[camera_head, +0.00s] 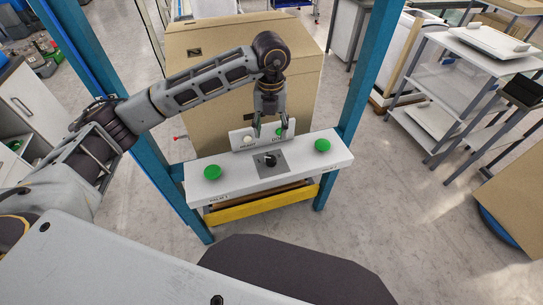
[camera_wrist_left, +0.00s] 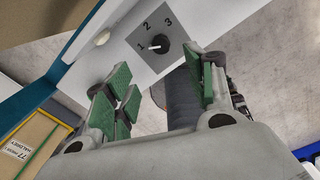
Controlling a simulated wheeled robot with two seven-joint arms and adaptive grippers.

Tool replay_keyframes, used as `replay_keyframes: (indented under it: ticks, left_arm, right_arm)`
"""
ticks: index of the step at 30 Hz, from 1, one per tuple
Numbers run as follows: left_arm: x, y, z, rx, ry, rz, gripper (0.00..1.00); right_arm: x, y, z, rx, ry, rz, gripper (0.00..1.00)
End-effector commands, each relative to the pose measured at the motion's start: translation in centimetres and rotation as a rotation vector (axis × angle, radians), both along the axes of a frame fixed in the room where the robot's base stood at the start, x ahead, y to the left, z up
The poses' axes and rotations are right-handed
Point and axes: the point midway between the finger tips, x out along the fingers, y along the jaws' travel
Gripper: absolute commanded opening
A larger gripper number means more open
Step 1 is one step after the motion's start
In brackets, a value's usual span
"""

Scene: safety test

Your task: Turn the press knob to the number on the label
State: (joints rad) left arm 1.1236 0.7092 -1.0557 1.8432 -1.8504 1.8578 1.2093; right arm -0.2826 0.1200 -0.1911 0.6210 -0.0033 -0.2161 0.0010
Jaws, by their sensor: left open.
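The black press knob (camera_head: 270,159) sits on a grey square plate in the middle of the white panel (camera_head: 226,172). In the left wrist view the knob (camera_wrist_left: 160,46) has the numbers 1, 2 and 3 around it, and its white mark points toward 1. My left gripper (camera_head: 269,134) is open and empty, pointing down above and behind the knob, apart from it. Its green-padded fingers (camera_wrist_left: 163,92) show spread in the left wrist view. A white label (camera_wrist_left: 18,149) shows at that view's left edge; its print is too small to read surely. My right gripper is out of view.
Green buttons (camera_head: 212,172) and (camera_head: 322,145) flank the knob. Blue posts (camera_head: 363,75) stand at both sides, and a large cardboard box (camera_head: 205,105) stands behind.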

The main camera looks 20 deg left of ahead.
Motion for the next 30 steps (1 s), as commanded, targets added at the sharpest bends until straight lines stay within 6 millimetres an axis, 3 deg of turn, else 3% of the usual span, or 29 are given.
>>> replay_keyframes:
  ticks: [7, 14, 30]
  left_arm:
    - [0.0, -0.1, 0.0, -0.002, 0.001, -0.001, 0.55]
    - [0.0, -0.1, -0.8, -0.004, 0.002, -0.001, 0.55]
    - [-0.1, 0.0, -7.3, -0.003, 0.004, -0.001, 0.55]
  right_arm:
    - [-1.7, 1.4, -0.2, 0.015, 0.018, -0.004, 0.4]
    - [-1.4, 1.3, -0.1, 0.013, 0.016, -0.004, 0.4]
    - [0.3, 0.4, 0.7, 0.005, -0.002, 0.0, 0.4]
